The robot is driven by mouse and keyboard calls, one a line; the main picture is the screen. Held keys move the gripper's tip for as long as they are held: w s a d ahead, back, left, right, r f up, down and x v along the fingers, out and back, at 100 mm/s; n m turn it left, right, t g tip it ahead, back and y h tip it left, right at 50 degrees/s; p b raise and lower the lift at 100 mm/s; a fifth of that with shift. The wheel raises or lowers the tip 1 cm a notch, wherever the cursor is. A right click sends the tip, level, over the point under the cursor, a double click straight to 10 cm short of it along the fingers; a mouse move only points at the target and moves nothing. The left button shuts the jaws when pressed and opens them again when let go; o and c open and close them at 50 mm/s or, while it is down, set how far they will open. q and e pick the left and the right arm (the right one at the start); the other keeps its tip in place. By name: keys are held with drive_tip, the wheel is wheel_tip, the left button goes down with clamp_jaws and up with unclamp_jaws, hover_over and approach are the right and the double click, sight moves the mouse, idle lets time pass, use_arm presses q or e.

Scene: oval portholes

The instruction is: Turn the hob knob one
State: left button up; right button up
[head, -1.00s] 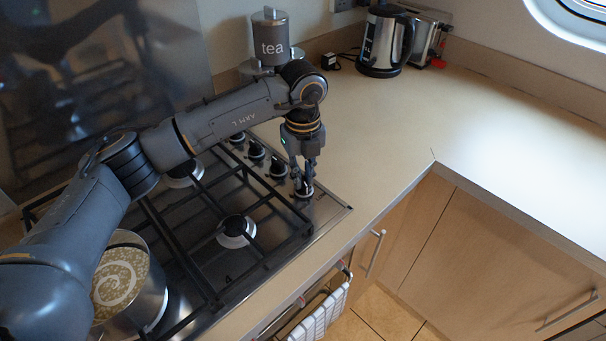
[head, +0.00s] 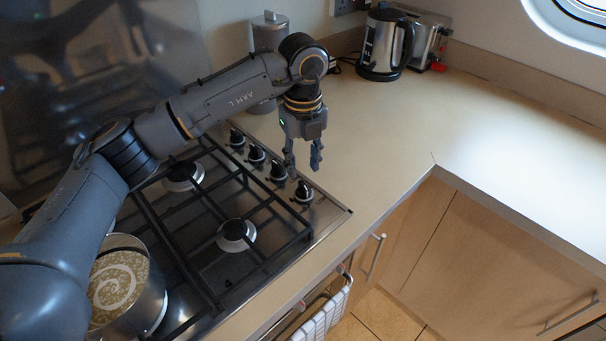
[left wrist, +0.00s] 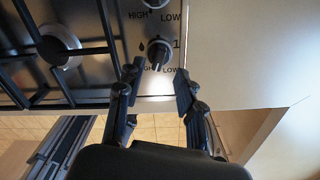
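The hob knob marked 1 (left wrist: 159,52) is a black knob on the steel panel, with HIGH and LOW lettering around it. In the wrist view its pointer is toward the lower edge, tilted slightly left. In the head view the front-most knob (head: 303,192) stands at the end of the row, near the hob's front corner. My left gripper (head: 302,168) is open and empty, pointing down above the panel, apart from the knob. In the wrist view its fingertips (left wrist: 158,80) are spread below the knob. My right gripper is not in view.
Several other knobs (head: 256,154) run back along the panel. A pot (head: 158,300) stands on the hob's black grates (head: 180,250). A grey canister (head: 270,32), a kettle (head: 385,42) and a toaster (head: 432,38) stand at the back. The right worktop (head: 470,120) is clear.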

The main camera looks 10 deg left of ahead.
sight(303, 183)
use_arm(q)
wheel_tip(303, 183, up, 7)
idle(0.3)
drive_tip(key=shift+c, duration=0.4)
